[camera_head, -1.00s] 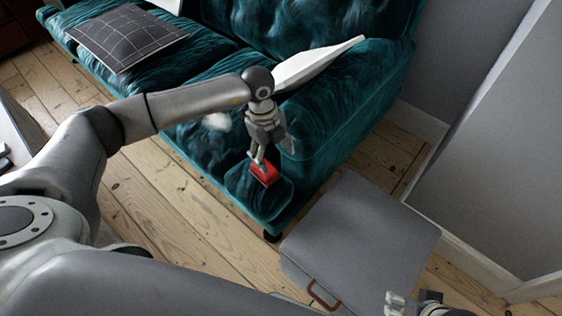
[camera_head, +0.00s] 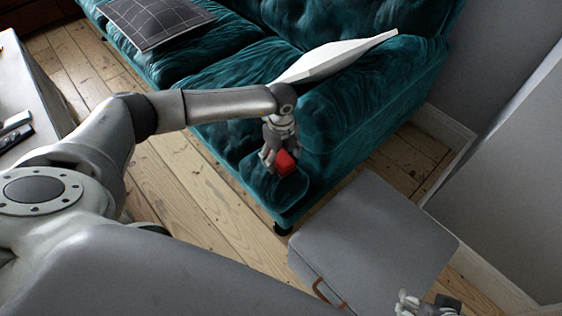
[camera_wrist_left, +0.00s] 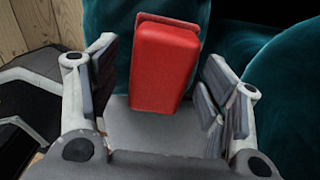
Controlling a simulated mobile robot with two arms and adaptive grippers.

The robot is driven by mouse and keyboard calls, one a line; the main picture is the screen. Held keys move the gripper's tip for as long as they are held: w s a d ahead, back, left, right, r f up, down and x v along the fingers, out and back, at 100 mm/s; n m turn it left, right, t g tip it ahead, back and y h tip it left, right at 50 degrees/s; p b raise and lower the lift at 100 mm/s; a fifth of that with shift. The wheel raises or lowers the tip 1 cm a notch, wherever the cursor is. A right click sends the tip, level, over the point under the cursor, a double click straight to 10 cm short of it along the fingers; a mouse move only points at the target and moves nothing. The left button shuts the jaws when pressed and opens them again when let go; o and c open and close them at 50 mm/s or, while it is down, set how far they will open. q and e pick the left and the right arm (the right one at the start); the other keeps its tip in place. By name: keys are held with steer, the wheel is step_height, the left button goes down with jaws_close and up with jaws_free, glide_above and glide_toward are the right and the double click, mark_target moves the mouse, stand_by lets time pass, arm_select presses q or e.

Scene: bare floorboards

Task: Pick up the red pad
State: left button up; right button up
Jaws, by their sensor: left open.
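The red pad (camera_head: 287,162) is at the front corner of the teal sofa, by the arm. My left gripper (camera_head: 275,158) is right at it, partly covering its left side. In the left wrist view, the red pad (camera_wrist_left: 165,66) stands between the two spread fingers of the left gripper (camera_wrist_left: 160,72), with gaps visible on both sides. I cannot tell whether it still rests on the seat. My right gripper (camera_head: 425,302) shows only at the bottom edge, well away from the pad; its jaw state is unclear.
The teal sofa (camera_head: 350,125) carries a white cushion (camera_head: 335,58) and a dark checked cushion (camera_head: 158,20). A grey case with a brown handle (camera_head: 375,240) lies on the floorboards in front. A pale table (camera_head: 35,85) stands at the left. Bare floor (camera_head: 200,205) lies between.

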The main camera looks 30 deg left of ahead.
arm_select(q)
steer(key=shift+f, duration=0.3)
arm_select(e)
steer(key=shift+w+a+r, duration=0.1)
steer(key=shift+w, duration=0.2)
arm_select(q)
steer(key=shift+c, duration=0.3)
steer(key=c, duration=1.1)
steer(key=shift+r, duration=0.25)
arm_select(e)
steer(key=shift+s, duration=0.15)
